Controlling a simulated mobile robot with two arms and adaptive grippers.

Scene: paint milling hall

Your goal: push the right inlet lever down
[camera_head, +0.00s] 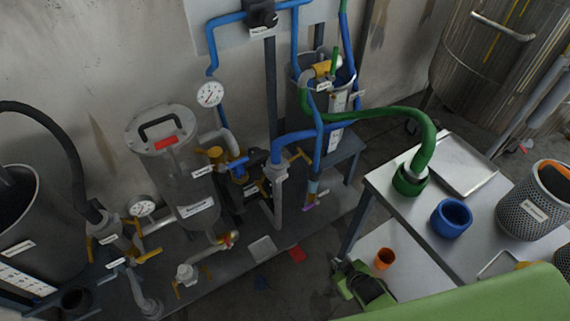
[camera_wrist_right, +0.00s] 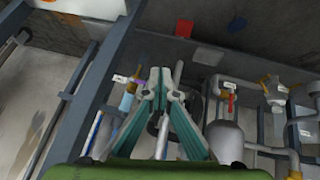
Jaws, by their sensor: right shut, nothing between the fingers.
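A yellow lever (camera_head: 300,155) sticks out beside the grey valve under the blue hose, right of the steel tank; I take it to be the right inlet lever. Its label is too small to read. My right gripper (camera_head: 338,266) is below and right of it in the head view, clearly apart. In the right wrist view my gripper (camera_wrist_right: 162,84) is shut and empty. Its fingers and palm cover part of the pipework, and I cannot make out the lever there. My left gripper is not in view.
A second valve with yellow levers (camera_head: 148,254) stands at left. At right a steel table (camera_head: 400,210) holds a green hose end (camera_head: 411,182), a blue pot (camera_head: 452,218) and a perforated basket (camera_head: 530,210). An orange cup (camera_head: 384,259) is near my gripper. A tray (camera_head: 263,249) lies below the valves.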

